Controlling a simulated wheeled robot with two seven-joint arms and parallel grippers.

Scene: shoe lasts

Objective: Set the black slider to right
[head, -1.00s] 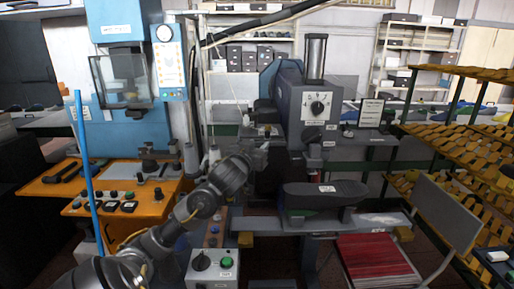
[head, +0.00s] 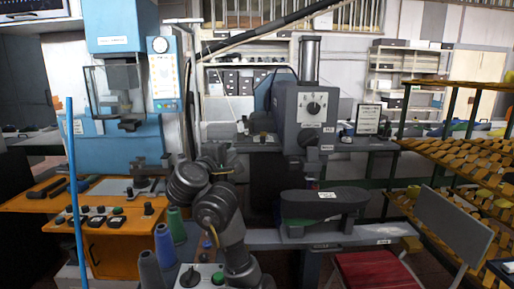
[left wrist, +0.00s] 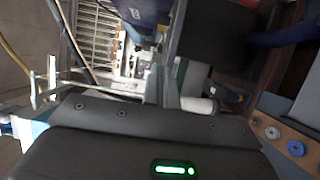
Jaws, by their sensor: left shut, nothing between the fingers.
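I cannot pick out the black slider with certainty in either view. The grey machine (head: 305,112) stands at the centre of the head view, with a dark dial on its front plate and a dark padded arm (head: 325,203) below. My left gripper (head: 222,156) is shut and empty, small in the head view, in front of the machine's left side. Its arm rises from the bottom centre and partly hides it. In the left wrist view its dark housing with a green light fills the bottom. My right gripper is in neither view.
A blue press (head: 122,60) and an orange control bench (head: 80,235) stand at left. A control box (head: 205,277) with a black knob and green button sits at bottom centre, by thread cones (head: 165,245). A red-seated chair (head: 375,275) and yellow-orange racks (head: 465,165) are at right.

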